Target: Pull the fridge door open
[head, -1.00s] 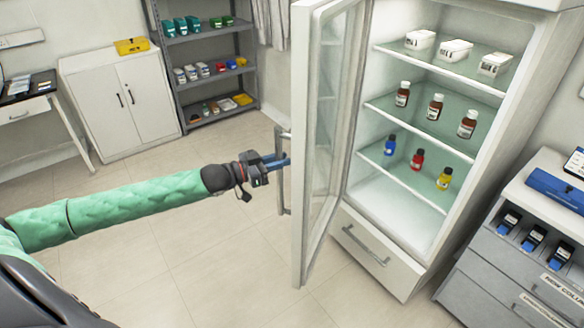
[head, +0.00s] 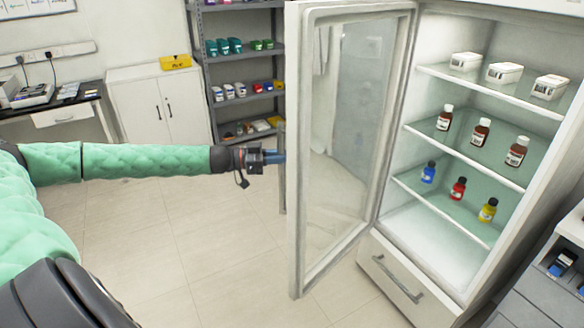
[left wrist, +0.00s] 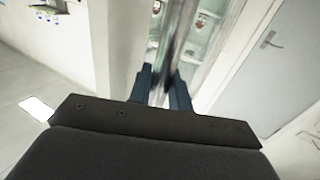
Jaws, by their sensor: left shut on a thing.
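The fridge door (head: 348,150) has a white frame and a glass pane. It stands open, swung out to the left of the lit fridge interior (head: 470,150). Its long vertical handle (head: 282,185) runs along the door's outer left edge. My left gripper (head: 274,157) reaches in from the left and is shut on the handle. In the left wrist view the two blue fingers (left wrist: 161,88) close on both sides of the upright bar. My right gripper is not in view.
Fridge shelves hold white boxes (head: 505,72), brown bottles (head: 481,133) and small coloured bottles (head: 458,190). A drawer (head: 398,285) lies below. A grey cabinet (head: 545,285) stands at right. A white cupboard (head: 160,105) and a shelf rack (head: 240,70) stand behind. The floor at left is clear.

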